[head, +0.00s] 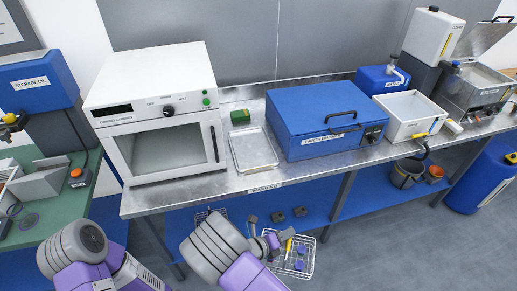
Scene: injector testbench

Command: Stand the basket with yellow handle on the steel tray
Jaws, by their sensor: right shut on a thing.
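The basket with the yellow handle (308,262) is a small wire basket at the bottom centre of the head view, with blue pieces in it. It hangs in front of the bench, below the worktop in the picture. My right gripper (277,242) is at its left side, shut on it by the yellow handle; my own arm hides part of the grip. The steel tray (253,151) is a shallow, empty rectangular tray lying on the bench, up and to the left of the basket. My left arm shows at lower left, but its gripper is out of view.
The tray lies between a white drying cabinet (160,80) and a blue parts washer (305,105). A green block (240,117) sits behind it. Another wire basket (208,215) and several dark pieces are on the blue lower shelf (330,205). A white tub (410,112) stands further right.

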